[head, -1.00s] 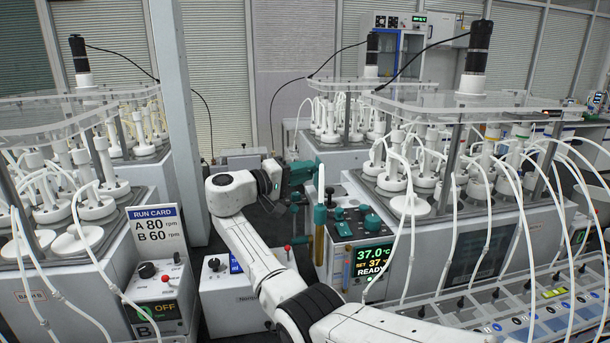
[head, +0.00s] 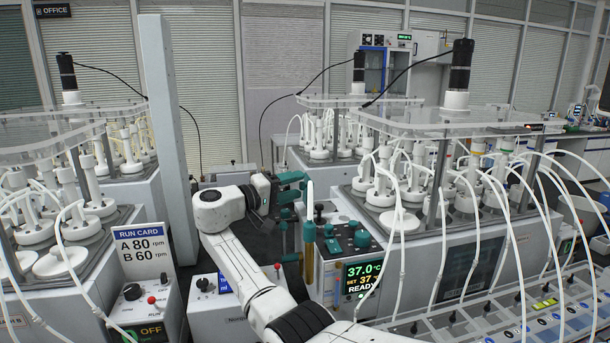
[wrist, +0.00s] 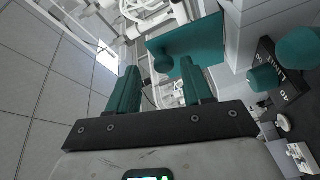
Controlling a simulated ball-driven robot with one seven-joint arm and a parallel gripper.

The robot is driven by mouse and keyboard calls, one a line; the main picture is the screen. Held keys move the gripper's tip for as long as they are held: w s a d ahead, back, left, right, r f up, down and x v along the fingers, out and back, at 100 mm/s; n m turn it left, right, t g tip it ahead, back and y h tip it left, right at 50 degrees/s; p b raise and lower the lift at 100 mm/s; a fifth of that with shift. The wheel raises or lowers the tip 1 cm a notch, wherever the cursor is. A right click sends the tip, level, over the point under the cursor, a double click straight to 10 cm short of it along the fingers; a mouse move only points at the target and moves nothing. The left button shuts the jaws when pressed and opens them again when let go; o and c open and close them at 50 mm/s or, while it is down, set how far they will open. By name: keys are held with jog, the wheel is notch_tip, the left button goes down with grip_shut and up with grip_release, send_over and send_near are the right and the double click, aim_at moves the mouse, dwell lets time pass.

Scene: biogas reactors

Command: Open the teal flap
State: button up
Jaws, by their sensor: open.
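In the wrist view a flat teal flap (wrist: 208,38) lies just past my fingertips, beside a white housing. A round teal knob (wrist: 163,64) shows at its near edge, in the gap between my two teal fingers. My gripper (wrist: 160,68) is open and nothing is held; I cannot tell whether it touches the knob. I cannot clearly separate the flap from my teal fingers there.
A grey post (head: 165,130) stands left of my arm. Reactor units with white hoses stand on both sides. The wrist view shows more teal knobs (wrist: 297,48).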

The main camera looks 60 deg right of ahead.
jog(key=s+a+r+b, duration=0.3)
jog(key=s+a+r, duration=0.4)
jog(key=s+r, duration=0.5)
jog(key=shift+r, duration=0.2)
jog(key=shift+d, duration=0.1)
